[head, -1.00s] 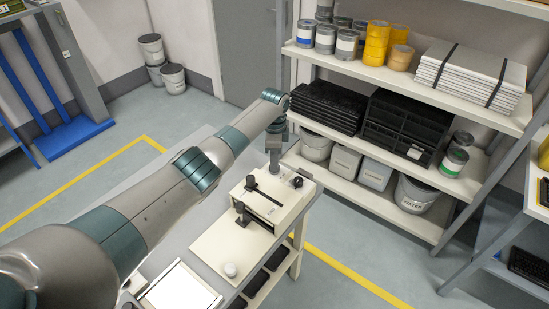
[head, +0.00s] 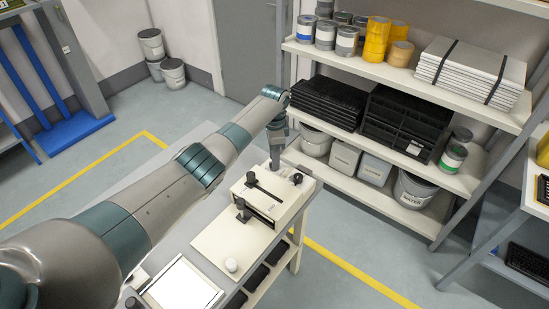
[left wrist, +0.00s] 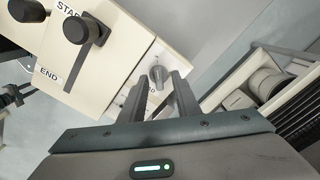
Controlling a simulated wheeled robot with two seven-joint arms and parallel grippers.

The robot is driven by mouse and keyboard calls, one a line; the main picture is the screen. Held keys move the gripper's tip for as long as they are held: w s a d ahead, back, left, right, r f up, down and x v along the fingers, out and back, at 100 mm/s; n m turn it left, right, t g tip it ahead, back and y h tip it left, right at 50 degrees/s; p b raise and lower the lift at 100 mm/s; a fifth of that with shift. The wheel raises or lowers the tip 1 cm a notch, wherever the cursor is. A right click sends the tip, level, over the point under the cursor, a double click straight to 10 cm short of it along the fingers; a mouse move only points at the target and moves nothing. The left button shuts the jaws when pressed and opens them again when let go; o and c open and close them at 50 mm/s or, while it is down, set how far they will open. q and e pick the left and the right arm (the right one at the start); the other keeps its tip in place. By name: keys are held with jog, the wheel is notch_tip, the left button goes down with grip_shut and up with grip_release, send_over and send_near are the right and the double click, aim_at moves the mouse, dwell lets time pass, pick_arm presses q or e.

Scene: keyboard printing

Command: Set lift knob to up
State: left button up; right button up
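The printing machine (head: 265,198) is a cream box on the bench, with black controls on top. In the left wrist view, a grey knob (left wrist: 158,77) sits near the machine's edge, with lettering beside it partly hidden. My left gripper (left wrist: 160,88) is open, its two dark fingers on either side of the grey knob; I cannot tell whether they touch it. In the head view, my left gripper (head: 276,162) points down at the machine's far edge and the grey knob cannot be made out. My right gripper is not in view.
A black dial (left wrist: 82,28) marked START and END is close by; a black lever (head: 242,206) stands nearer on the machine. A shelf rack (head: 400,180) with bins and cans stands behind, right of my arm.

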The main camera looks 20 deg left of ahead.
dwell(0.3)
pick_arm(q)
notch_tip(320, 180, up, 17)
jog(key=b, duration=0.4)
jog(key=shift+r, duration=0.15)
